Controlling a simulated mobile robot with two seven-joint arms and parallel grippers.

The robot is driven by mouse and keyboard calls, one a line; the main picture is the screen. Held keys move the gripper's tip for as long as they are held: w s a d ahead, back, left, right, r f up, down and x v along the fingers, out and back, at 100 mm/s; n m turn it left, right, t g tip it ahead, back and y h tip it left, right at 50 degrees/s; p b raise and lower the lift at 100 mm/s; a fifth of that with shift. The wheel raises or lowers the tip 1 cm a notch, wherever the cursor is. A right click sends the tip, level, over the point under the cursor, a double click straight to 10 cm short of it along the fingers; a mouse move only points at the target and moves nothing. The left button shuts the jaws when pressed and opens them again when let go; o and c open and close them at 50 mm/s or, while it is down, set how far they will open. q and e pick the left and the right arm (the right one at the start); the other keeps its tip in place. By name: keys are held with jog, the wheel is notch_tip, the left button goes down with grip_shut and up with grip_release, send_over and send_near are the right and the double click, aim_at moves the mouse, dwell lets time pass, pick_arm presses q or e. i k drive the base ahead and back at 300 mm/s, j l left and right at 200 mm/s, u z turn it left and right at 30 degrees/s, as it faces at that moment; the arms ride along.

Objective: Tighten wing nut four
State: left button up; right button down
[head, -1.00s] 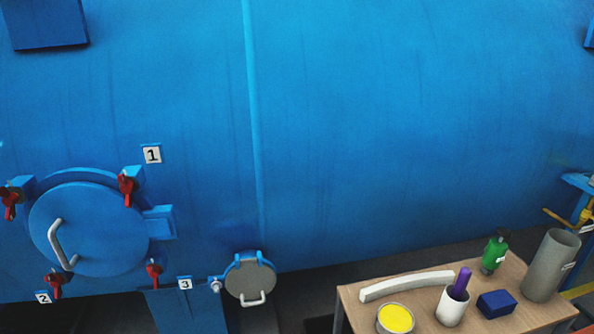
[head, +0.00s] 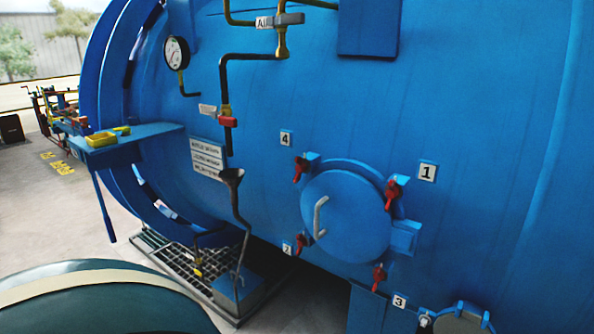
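In the head view a round blue hatch cover (head: 345,218) with a pale handle (head: 320,217) sits on the blue autoclave wall (head: 490,130). Red wing nuts stand around its rim. The one at the upper left, wing nut four (head: 299,169), is below and right of the label 4 (head: 286,138). The others are wing nut one (head: 392,194) at upper right, wing nut two (head: 300,244) at lower left and wing nut three (head: 378,277) at lower right. How tight each nut is cannot be told. Neither of my grippers is in view.
A pressure gauge (head: 177,54), pipes with valves (head: 226,115) and a funnel pipe (head: 236,200) are left of the hatch. A blue shelf (head: 125,143) juts out at the left. A grating (head: 175,265) lies below. A small round cover (head: 458,322) is at lower right.

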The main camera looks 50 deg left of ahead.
aim_at(301, 167)
jog(key=u, duration=1.55)
